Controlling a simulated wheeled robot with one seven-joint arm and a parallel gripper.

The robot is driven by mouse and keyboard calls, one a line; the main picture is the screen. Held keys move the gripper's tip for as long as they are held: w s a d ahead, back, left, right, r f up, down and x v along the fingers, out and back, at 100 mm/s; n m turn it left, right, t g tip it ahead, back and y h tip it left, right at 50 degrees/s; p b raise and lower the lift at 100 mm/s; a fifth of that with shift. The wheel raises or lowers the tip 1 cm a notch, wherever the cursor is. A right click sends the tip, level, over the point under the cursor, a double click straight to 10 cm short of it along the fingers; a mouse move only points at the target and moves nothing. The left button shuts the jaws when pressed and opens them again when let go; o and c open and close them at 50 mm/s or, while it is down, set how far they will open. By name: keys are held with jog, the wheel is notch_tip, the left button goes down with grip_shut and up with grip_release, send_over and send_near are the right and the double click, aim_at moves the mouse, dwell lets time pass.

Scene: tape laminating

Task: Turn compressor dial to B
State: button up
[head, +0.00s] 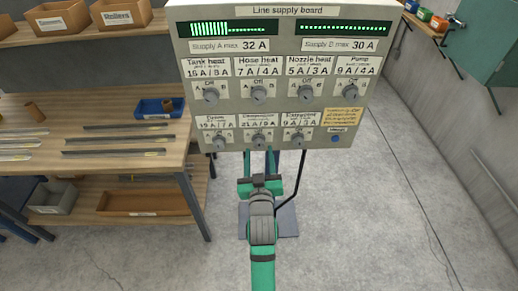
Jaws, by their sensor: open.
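The line supply board (180,120) fills the top middle of the head view. The compressor dial (260,142) is the middle knob of its lower row, under a label that seems to read "Compressor 21A / 9A". It has Off above and A and B at its sides. Its pointer direction is too small to tell. My gripper (261,158) is open, its two green fingers reaching up to just below the compressor dial. Whether the fingers touch or surround the knob I cannot tell. The dryer dial (219,143) is to the left, the extractor dial (298,142) to the right.
An upper row of knobs includes the hose heat dial (259,93). A blue button (336,138) sits lower right, under a yellow note (342,116). Supply readouts show 32 A and 30 A max. A wooden workbench (60,110) stands left. Floor at right is clear.

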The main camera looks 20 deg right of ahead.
aim_at(259, 147)
jog(key=shift+x, duration=1.5)
jog(key=c, duration=1)
jog(key=shift+c, duration=0.2)
